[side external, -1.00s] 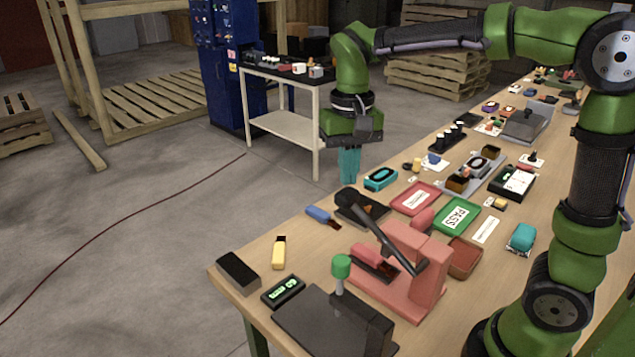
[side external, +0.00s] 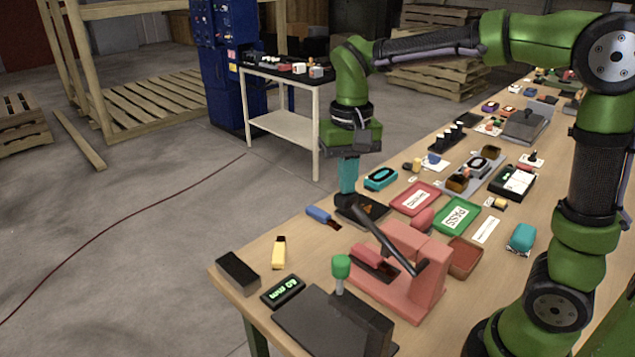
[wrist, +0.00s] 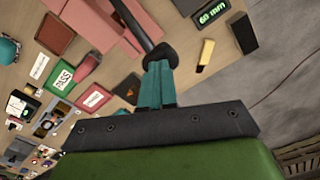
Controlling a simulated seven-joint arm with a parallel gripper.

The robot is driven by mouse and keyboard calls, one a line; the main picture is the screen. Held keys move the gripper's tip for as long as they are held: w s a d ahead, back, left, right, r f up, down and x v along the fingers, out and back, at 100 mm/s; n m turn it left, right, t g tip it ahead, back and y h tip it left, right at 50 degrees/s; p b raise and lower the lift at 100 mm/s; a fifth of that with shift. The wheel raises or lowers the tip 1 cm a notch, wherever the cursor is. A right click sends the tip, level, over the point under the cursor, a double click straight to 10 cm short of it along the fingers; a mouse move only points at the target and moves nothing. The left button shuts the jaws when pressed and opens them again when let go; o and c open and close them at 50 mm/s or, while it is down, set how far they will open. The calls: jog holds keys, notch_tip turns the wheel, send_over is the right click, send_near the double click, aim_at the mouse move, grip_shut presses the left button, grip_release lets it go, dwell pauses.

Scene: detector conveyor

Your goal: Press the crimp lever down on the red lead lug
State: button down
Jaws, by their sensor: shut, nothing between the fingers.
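The crimp lever (side external: 385,236) is a black bar on the pink press (side external: 420,262), slanting up toward the far left. My gripper (side external: 348,192) is shut and empty, its teal fingers pointing down at the lever's knob end. In the wrist view the round black knob (wrist: 161,52) is just beyond the fingertips (wrist: 157,68); whether they touch cannot be told. In the side view the fingers partly hide the knob. The red lead lug (side external: 367,254), with a dark tip, lies in the press below the lever.
A blue lug (side external: 319,214) and a yellow one (side external: 279,252) lie left of the press. A green-knobbed device (side external: 341,266) and a display (side external: 283,291) stand in front. Red and green trays (side external: 440,212) lie behind. Floor is open to the left.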

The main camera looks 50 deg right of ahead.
aim_at(347, 208)
jog(key=shift+s+f, duration=0.2)
jog(key=shift+f, duration=3)
jog(key=shift+w+r, duration=0.1)
jog(key=shift+r, duration=5.5)
jog(key=shift+w, duration=0.15)
jog(key=shift+w+f, duration=0.1)
jog(key=shift+f, duration=0.25)
jog(key=shift+s+a+f+n+t+y, duration=0.1)
jog(key=shift+s+f+n+t+y, duration=0.2)
jog(key=shift+s+f+n+t, duration=0.6)
jog(key=s+f+t+y, duration=0.1)
jog(key=s+t, duration=0.4)
jog(key=s, duration=0.5)
jog(key=shift+s+d, duration=0.25)
jog(key=shift+s, duration=0.05)
